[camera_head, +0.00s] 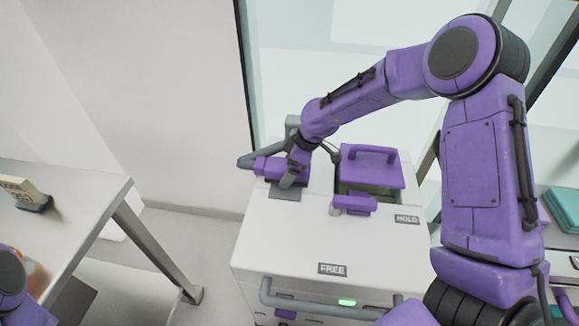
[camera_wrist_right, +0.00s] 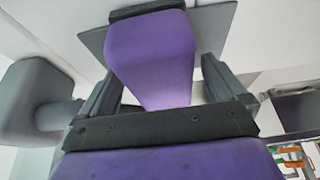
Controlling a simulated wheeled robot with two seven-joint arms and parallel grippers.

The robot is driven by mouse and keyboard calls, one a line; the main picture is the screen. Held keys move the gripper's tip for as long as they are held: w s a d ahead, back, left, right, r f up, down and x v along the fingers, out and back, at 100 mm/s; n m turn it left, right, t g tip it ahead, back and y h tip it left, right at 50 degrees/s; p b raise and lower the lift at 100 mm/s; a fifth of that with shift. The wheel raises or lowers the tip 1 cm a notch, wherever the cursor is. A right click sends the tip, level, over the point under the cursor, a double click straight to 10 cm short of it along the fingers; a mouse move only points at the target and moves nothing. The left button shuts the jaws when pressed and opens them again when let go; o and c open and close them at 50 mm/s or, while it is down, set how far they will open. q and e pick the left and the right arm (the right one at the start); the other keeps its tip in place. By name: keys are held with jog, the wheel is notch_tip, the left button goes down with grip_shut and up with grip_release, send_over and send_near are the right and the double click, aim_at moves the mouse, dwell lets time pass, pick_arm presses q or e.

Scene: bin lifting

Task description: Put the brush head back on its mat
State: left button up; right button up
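The brush head (camera_wrist_right: 150,50) is a purple block with a dark strip at its far end in the right wrist view. That end is over or on a thin grey mat (camera_wrist_right: 222,18); I cannot tell whether they touch. My right gripper (camera_wrist_right: 158,68) has its fingers on either side of the block, with a narrow gap showing at the right finger. In the head view, the right gripper (camera_head: 291,172) is low over the grey mat (camera_head: 284,194) on the white cabinet top, and the arm partly hides the brush head (camera_head: 267,167). My left gripper is out of view.
The white cabinet (camera_head: 300,235) carries a purple lid with a handle (camera_head: 370,168), a purple block (camera_head: 355,204), and FREE (camera_head: 332,269) and HOLD (camera_head: 407,219) labels. A grey post (camera_head: 291,125) stands behind the gripper. A table (camera_head: 75,205) is at left; teal items (camera_head: 565,207) lie at right.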

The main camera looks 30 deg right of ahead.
jog(key=v, duration=1.2)
jog(key=shift+r+p, duration=0.2)
jog(key=shift+p, duration=0.2)
